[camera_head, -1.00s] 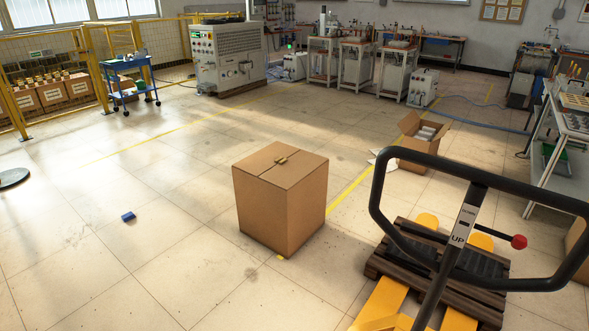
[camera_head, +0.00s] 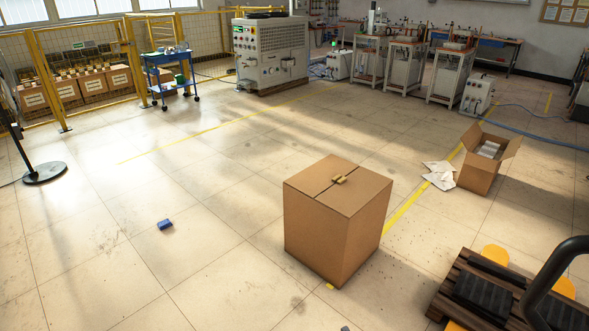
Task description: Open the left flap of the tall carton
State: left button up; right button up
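The tall carton (camera_head: 335,233) stands upright on the tiled floor, right of the middle of the view. Its two top flaps lie flat and shut, with a dark seam between them. The left flap (camera_head: 312,176) is on the far left side of the seam. A small yellowish tab or clip (camera_head: 340,180) sits on the seam near the far right edge of the top. Neither of my grippers shows in the view.
A pallet (camera_head: 470,295) with a pallet jack's dark handle (camera_head: 556,270) stands at the lower right. An open carton (camera_head: 481,173) with papers beside it is behind right. A blue block (camera_head: 165,224) lies on the floor at left. The floor left of the tall carton is mostly clear.

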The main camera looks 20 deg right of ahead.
aim_at(352, 193)
jog(key=i+z, duration=0.1)
jog(key=i, duration=0.4)
jog(key=i+j+z, duration=0.1)
jog(key=i, duration=0.35)
jog(key=i+z, duration=1)
jog(key=i+l+u, duration=0.2)
jog(key=i+l, duration=0.15)
jog(key=i, duration=0.25)
jog(key=i+l+u, duration=0.15)
jog(key=i+l, duration=0.3)
jog(key=i, duration=0.15)
